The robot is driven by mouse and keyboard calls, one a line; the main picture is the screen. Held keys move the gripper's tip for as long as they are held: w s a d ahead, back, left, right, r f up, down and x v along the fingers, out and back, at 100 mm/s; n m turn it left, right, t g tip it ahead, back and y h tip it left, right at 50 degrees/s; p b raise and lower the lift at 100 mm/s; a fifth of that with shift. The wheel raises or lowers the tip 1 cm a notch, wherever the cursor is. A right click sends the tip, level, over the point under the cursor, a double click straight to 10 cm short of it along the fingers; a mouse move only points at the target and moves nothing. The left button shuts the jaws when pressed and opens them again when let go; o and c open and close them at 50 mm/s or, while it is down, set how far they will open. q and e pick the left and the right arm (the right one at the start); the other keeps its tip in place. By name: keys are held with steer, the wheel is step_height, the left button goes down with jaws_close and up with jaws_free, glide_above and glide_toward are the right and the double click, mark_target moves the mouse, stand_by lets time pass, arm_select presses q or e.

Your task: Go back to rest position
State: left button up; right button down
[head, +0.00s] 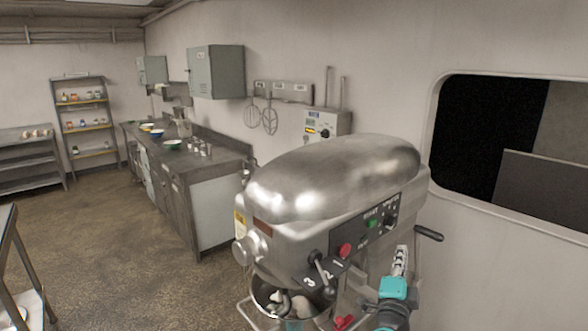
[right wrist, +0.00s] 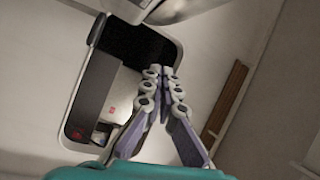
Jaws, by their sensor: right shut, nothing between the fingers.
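My right gripper (head: 401,258) is at the lower right of the head view, beside the control side of a large metal mixer (head: 335,180). In the right wrist view its fingers (right wrist: 165,72) point upward and meet at the tips. It is shut and empty, with nothing between the fingers. It looks close to the mixer in the head view, but I cannot tell whether it touches. My left gripper is not clearly in view.
A counter with bowls (head: 218,160) runs along the wall. A shelf rack (head: 84,120) stands at the back. The brown floor (head: 120,235) is open at left.

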steer(key=s+a+f+n+g+y+b, duration=0.1)
steer(key=s+a+f+n+y, duration=0.2)
steer(key=s+a+n+y, duration=0.25)
steer(key=s+a+f+n+g+y, duration=0.1)
steer(key=s+a+f+n+y, duration=0.1)
steer(key=a+n+y, duration=0.45)
steer(key=s+d+f+n+g+h, duration=0.3)
steer(key=s+f+n+g, duration=0.3)
steer(key=s+f, duration=1)
steer(key=s+g+b, duration=0.1)
steer(key=s+g, duration=0.1)
steer(key=g, duration=0.1)
steer(key=shift+s+d+n+h, duration=0.15)
steer(key=shift+s+n+h, duration=0.15)
steer(key=shift+n+h, duration=0.1)
